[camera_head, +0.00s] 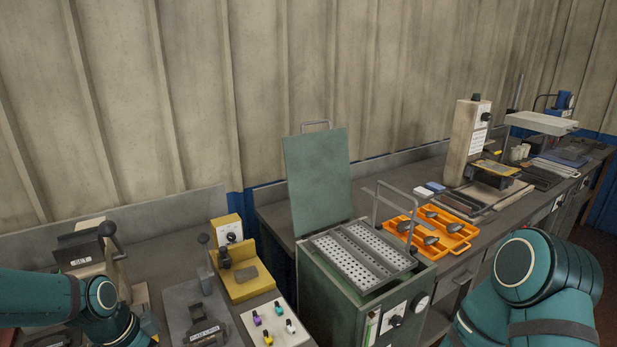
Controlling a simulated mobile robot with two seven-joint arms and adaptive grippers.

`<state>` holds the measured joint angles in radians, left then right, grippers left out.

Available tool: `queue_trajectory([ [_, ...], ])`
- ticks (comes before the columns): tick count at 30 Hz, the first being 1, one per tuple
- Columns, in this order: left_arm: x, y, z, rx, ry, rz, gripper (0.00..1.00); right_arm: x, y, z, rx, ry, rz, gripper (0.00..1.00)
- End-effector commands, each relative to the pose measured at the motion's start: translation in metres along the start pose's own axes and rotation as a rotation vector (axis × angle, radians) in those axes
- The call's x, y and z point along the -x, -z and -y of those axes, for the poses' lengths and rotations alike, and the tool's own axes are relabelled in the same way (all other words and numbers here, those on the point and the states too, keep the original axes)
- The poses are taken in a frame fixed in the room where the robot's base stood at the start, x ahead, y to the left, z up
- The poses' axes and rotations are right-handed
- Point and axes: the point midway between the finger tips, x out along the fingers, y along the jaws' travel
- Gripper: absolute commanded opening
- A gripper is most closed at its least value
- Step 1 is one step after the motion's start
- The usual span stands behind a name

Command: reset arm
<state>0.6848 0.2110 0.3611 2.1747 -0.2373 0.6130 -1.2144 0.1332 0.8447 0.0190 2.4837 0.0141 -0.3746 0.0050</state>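My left arm (62,303) comes in low at the left edge, over the front of the left bench. My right arm (538,285) shows at the lower right, bent in front of the right bench. Neither gripper is in view; both arms run out of the bottom of the picture. I cannot see whether either one holds anything. No brake shoe can be clearly made out.
A green cabinet (338,290) with its lid (318,180) raised holds a perforated metal basket (362,252). An orange tray (463,240) with several dark parts lies on the right bench. A yellow fixture (250,287) and a white board (299,338) with colored knobs sit left.

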Motion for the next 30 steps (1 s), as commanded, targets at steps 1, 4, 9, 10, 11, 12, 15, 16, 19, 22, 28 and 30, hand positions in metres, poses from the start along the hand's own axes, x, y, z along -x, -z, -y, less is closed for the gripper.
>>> queue_trajectory([
  [1, -0.012, 0.005, -0.003, 0.024, -0.009, -0.014, 0.64, -0.002, -0.001, -0.001, 0.000, 0.000, 0.001, 0.47],
  [4, -0.049, 0.023, -0.014, 0.144, -0.026, -0.058, 0.64, -0.006, -0.002, -0.002, 0.001, 0.000, 0.003, 0.47],
  [9, -0.110, 0.050, -0.040, 0.381, -0.062, -0.113, 0.64, -0.013, -0.004, -0.004, 0.002, 0.000, 0.006, 0.47],
  [10, -0.122, 0.054, -0.047, 0.429, -0.071, -0.120, 0.64, -0.014, -0.004, -0.005, 0.002, 0.000, 0.006, 0.47],
  [11, -0.134, 0.059, -0.054, 0.481, -0.080, -0.124, 0.64, -0.015, -0.005, -0.005, 0.002, 0.000, 0.007, 0.47],
  [12, -0.151, 0.064, -0.065, 0.555, -0.092, -0.128, 0.64, -0.017, -0.005, -0.006, 0.003, -0.001, 0.009, 0.47],
  [15, -0.195, 0.074, -0.098, 0.755, -0.116, -0.123, 0.64, -0.023, -0.008, -0.008, 0.004, -0.001, 0.013, 0.47],
  [16, -0.206, 0.075, -0.108, 0.817, -0.120, -0.117, 0.64, -0.024, -0.008, -0.009, 0.004, -0.001, 0.013, 0.47],
  [19, -0.237, 0.075, -0.136, 0.992, -0.116, -0.097, 0.64, -0.029, -0.010, -0.010, 0.005, -0.001, 0.016, 0.47],
  [22, -0.254, 0.071, -0.154, 1.112, -0.100, -0.083, 0.64, -0.031, -0.011, -0.011, 0.005, -0.001, 0.017, 0.47],
  [28, -0.264, 0.067, -0.166, 1.205, -0.081, -0.075, 0.64, -0.032, -0.011, -0.011, 0.006, -0.001, 0.019, 0.47],
  [30, -0.264, 0.067, -0.166, 1.208, -0.080, -0.077, 0.64, -0.032, -0.011, -0.011, 0.006, -0.001, 0.019, 0.47],
])
